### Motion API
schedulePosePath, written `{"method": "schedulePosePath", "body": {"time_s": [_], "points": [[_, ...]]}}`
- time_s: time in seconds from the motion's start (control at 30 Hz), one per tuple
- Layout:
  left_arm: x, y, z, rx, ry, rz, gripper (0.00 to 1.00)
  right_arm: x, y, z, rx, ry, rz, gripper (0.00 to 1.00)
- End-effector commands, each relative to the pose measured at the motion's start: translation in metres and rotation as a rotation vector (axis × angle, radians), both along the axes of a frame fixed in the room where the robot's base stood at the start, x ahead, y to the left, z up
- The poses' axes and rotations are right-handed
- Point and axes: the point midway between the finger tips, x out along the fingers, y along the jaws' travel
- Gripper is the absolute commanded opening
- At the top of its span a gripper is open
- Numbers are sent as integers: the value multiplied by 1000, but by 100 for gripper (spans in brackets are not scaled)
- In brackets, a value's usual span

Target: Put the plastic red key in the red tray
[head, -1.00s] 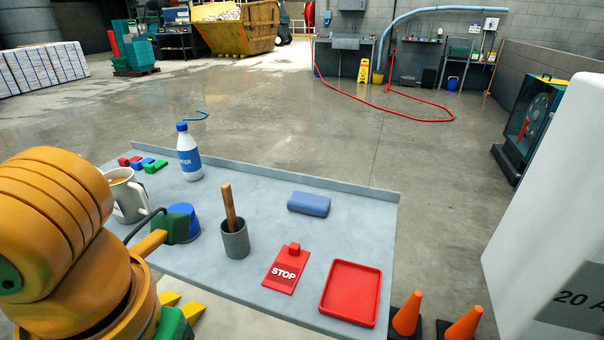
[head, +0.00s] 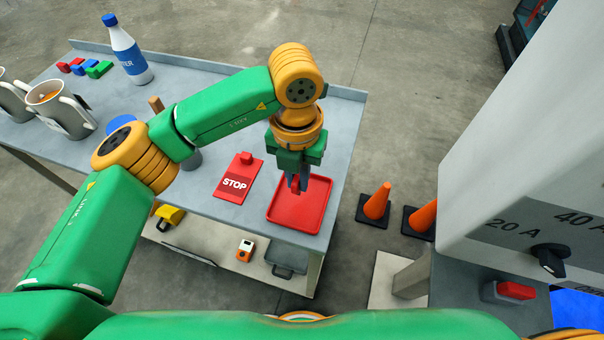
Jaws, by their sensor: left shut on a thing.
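The red tray (head: 314,216) lies at the near right end of the grey table. My left gripper (head: 297,183) points down over the tray's left and far part, with its dark fingers shut on a small red piece. This looks like the plastic red key (head: 295,184), mostly hidden between the fingers. I cannot tell whether it touches the tray floor. My right gripper is not in view.
A red STOP tag (head: 233,186) lies just left of the tray. A water bottle (head: 127,52), mugs (head: 62,107) and coloured blocks (head: 97,69) stand farther left. Orange cones (head: 377,201) and a grey cabinet (head: 520,150) with a knob are at right.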

Motion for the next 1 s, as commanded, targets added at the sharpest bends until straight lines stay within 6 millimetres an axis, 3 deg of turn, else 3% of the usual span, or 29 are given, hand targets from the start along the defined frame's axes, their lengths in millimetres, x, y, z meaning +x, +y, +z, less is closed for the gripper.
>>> {"method": "schedulePosePath", "body": {"time_s": [0.27,0.63,0.67,0.77,1.0], "points": [[10,-5,-41,1,0,0,0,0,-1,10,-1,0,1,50],[10,-5,-49,0,-3,0,0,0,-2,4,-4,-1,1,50],[10,-5,-48,0,-3,0,17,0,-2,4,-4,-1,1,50],[10,-5,-47,0,-3,0,44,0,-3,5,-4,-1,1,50],[10,-5,-47,-1,-3,0,44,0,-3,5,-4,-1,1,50]]}}
